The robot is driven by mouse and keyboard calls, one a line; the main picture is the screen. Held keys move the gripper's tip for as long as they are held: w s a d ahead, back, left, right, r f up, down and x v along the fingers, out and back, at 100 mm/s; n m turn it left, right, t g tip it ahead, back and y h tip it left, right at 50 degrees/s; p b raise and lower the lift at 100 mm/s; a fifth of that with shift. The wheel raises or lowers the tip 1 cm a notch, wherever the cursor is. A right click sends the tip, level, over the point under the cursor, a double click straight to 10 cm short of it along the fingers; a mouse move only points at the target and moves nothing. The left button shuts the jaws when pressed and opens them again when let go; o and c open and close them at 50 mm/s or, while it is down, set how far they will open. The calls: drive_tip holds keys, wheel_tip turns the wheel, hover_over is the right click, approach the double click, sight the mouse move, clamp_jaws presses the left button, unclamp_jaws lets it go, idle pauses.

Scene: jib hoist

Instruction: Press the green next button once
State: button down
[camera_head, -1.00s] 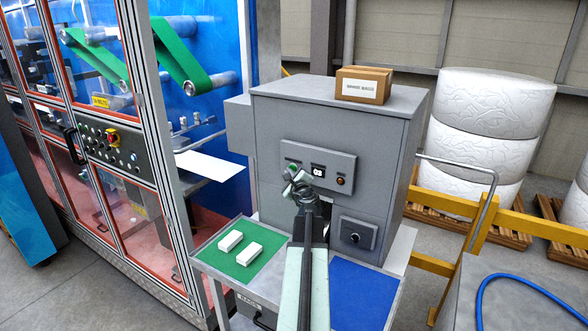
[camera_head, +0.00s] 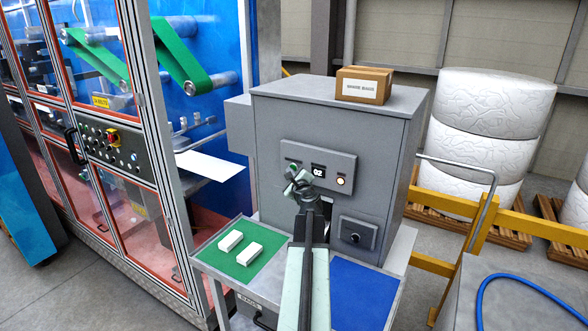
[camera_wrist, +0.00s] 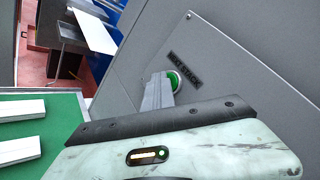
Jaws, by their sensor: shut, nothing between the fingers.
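The green button (camera_wrist: 174,80) sits on the grey panel in the wrist view, beside a dark label plate (camera_wrist: 185,67). My gripper's finger tip lies right at the button and covers part of it; I cannot tell whether it presses it. In the head view my gripper (camera_head: 294,181) is shut and empty in front of the left part of the control panel (camera_head: 343,164), hiding the button. The small display (camera_head: 318,170) there reads 02. The round lamp (camera_head: 341,181) at its right is lit.
The grey cabinet (camera_head: 290,120) carries a cardboard box (camera_head: 362,85) on top. A lower panel with a black knob (camera_head: 355,238) is at the right. Below lie a green mat (camera_head: 240,268) with two white blocks and a blue mat (camera_head: 360,295).

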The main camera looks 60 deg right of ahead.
drive_tip(key=shift+a, duration=0.8)
drive_tip(key=a, duration=0.5)
idle(0.5)
